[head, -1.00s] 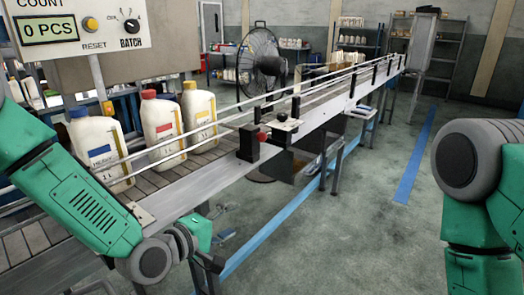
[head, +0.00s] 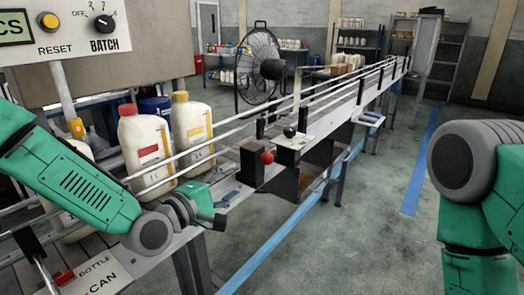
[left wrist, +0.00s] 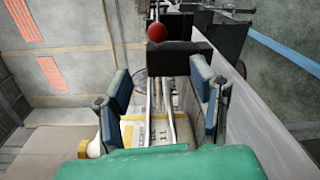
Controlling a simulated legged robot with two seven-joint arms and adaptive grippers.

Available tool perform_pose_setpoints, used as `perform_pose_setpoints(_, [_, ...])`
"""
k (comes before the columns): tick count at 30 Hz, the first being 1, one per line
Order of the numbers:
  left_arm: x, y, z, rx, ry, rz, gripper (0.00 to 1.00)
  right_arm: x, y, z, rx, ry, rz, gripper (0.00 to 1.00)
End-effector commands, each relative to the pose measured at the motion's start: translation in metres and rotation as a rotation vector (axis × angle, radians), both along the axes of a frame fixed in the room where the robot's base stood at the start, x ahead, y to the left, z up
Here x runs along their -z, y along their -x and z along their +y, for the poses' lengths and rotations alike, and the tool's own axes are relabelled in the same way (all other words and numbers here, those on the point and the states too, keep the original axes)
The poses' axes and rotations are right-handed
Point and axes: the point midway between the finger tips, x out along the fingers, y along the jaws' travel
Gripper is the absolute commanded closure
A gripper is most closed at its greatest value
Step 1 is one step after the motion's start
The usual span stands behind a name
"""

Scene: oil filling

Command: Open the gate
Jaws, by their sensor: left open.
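A red ball knob (head: 267,157) sits on a dark block (head: 250,165) at the near edge of the conveyor; I cannot tell whether this is the gate. Beyond it, a black ball knob (head: 290,131) stands on a pale plate. My left gripper (head: 207,208) is left of the red knob and apart from it. In the left wrist view its fingers (left wrist: 163,98) are spread and empty, with the red knob (left wrist: 157,32) and dark block (left wrist: 178,60) ahead. My right gripper is out of view; only my right arm shows.
White bottles with a red cap (head: 145,145) and a yellow cap (head: 192,130) stand on the conveyor behind side rails, close to my left gripper. Another is partly hidden by my left arm. A control box (head: 70,30) stands upper left. Floor right of the conveyor is clear.

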Motion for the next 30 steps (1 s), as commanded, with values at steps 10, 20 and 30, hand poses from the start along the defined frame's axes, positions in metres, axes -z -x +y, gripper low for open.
perform_pose_setpoints(10, [0.001, -0.027, -0.025, 0.002, -0.005, -0.004, 0.49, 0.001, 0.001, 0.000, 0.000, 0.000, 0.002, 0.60])
perform_pose_setpoints(20, [0.005, -0.085, -0.061, 0.001, 0.000, -0.003, 0.49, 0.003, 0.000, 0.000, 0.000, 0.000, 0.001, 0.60])
perform_pose_setpoints(30, [0.006, -0.110, -0.081, 0.000, -0.001, 0.001, 0.49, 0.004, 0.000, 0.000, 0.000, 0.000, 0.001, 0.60])
